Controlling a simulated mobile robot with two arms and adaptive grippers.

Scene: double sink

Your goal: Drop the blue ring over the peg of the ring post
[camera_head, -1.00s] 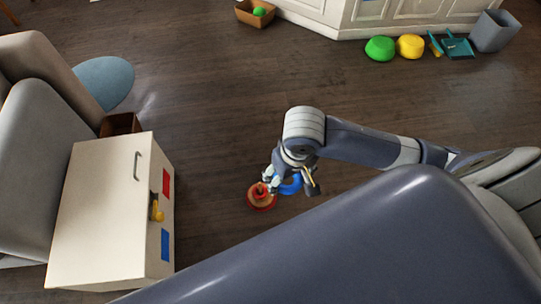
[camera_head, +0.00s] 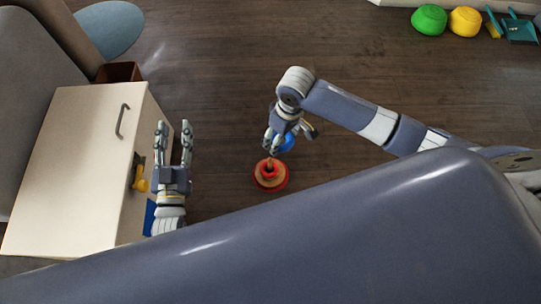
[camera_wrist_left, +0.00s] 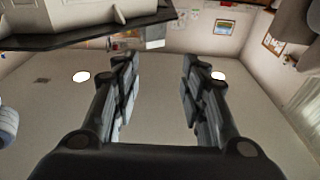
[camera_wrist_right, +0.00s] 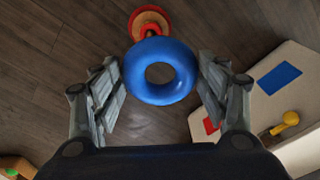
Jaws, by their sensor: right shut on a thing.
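The ring post (camera_head: 270,174) stands on the wooden floor, with a round tan and red base and a red peg. My right gripper (camera_head: 291,138) is shut on the blue ring (camera_head: 288,143), beyond the post and slightly right of it in the head view. In the right wrist view, the blue ring (camera_wrist_right: 142,84) sits between both fingers with its hole showing. The ring post (camera_wrist_right: 146,14) is at the top there, partly covered by the ring, which is not around the peg. My left gripper (camera_head: 174,130) is open and empty, fingers pointing up, beside the white cabinet.
The white cabinet (camera_head: 75,150) with a yellow handle (camera_head: 139,180) and a blue patch stands at the left. Green (camera_head: 429,19) and yellow (camera_head: 465,21) round things and a teal dustpan (camera_head: 520,31) lie far right. The floor between is clear.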

